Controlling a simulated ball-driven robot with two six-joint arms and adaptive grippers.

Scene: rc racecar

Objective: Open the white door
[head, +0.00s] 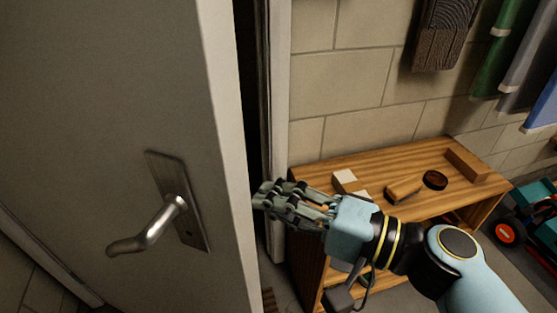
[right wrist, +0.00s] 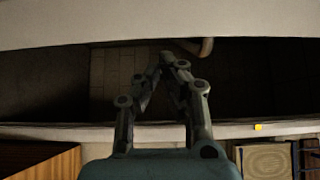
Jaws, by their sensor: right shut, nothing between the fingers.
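The white door (head: 110,100) fills the left of the head view. It stands ajar, with a dark gap between its edge and the door frame (head: 278,100). Its silver lever handle (head: 150,232) sits on a dark plate and points left. My right gripper (head: 262,196) is at the gap, fingertips close to the door's edge; I cannot tell whether they touch it. It is shut and empty. In the right wrist view the fingertips (right wrist: 170,60) reach over the dark opening, with a pale band across the top. My left gripper is out of view.
A wooden shelf unit (head: 410,170) with small wooden blocks and a brush on top stands right of the frame, beneath my right arm. Cloths hang on the tiled wall above it. A teal toy car (head: 535,215) is at the far right.

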